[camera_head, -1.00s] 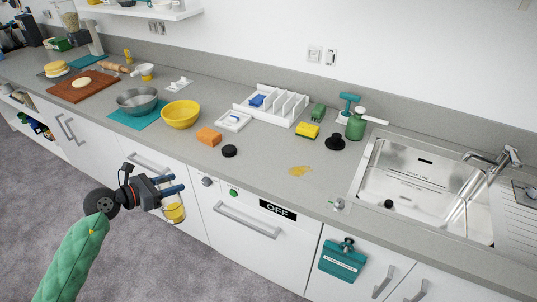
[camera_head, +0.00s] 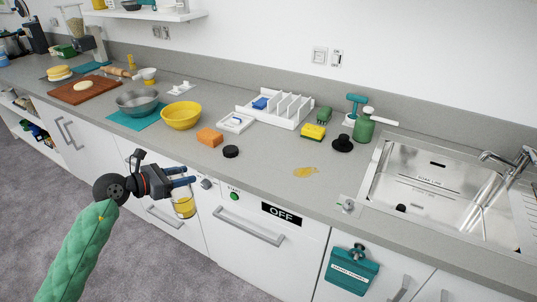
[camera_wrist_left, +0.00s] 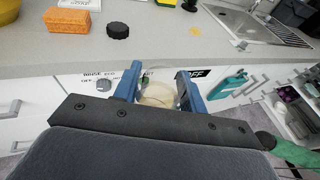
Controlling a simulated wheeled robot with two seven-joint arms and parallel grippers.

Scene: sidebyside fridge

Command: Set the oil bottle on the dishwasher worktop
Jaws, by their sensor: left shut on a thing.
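My left gripper (camera_head: 182,176) is shut on the oil bottle (camera_head: 184,207), a clear bottle with yellow contents at its lower part. The bottle hangs in front of the white cabinet fronts, below the level of the worktop edge. In the left wrist view the oil bottle (camera_wrist_left: 158,95) sits between the two blue fingers (camera_wrist_left: 158,88). The dishwasher (camera_head: 256,238) has an OFF display and a green start button. Its grey worktop (camera_head: 262,178) lies above it, up and to the right of the gripper. My right gripper is not in view.
On the worktop near the dishwasher are an orange sponge (camera_head: 210,138), a black knob-like disc (camera_head: 231,152) and a yellow spill (camera_head: 306,172). A yellow bowl (camera_head: 181,115) stands left, a white rack (camera_head: 275,108) behind. The sink (camera_head: 440,195) is at right. Bare worktop lies between disc and spill.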

